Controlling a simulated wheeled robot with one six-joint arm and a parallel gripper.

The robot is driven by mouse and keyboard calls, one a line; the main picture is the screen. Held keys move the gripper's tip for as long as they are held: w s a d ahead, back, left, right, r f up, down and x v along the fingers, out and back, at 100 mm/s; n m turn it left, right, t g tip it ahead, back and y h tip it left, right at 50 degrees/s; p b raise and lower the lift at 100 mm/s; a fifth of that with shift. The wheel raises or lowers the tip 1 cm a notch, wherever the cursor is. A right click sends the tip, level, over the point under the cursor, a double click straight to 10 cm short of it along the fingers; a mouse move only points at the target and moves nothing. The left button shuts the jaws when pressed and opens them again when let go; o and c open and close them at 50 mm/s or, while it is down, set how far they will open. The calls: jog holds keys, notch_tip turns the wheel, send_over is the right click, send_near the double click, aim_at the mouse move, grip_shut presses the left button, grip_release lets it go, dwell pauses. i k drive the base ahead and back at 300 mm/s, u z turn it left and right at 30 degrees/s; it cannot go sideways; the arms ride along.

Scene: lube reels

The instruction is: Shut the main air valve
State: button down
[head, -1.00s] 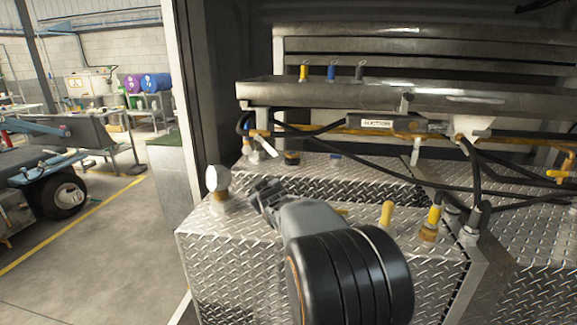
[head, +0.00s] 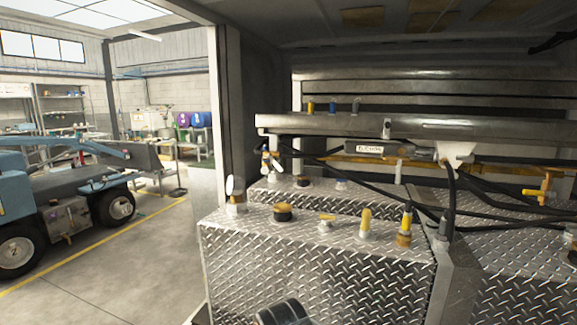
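Several valve-like fittings show in the head view, and I cannot tell for sure which is the main air valve. A yellow-handled valve (head: 540,190) stands at the far right by the hoses. Another fitting with a yellow part and a pale lever (head: 268,163) is at the left end of the pipework. My gripper is not in view; only a dark part of my arm shows at the bottom edge, below the tank top.
Black hoses cross behind, under a metal trough (head: 330,124). A door post (head: 222,130) stands left, with open floor (head: 120,260) beyond.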

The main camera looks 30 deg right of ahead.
aim_at(275, 163)
jog(key=z, duration=0.4)
jog(key=i, duration=1.25)
jog(key=z, duration=0.45)
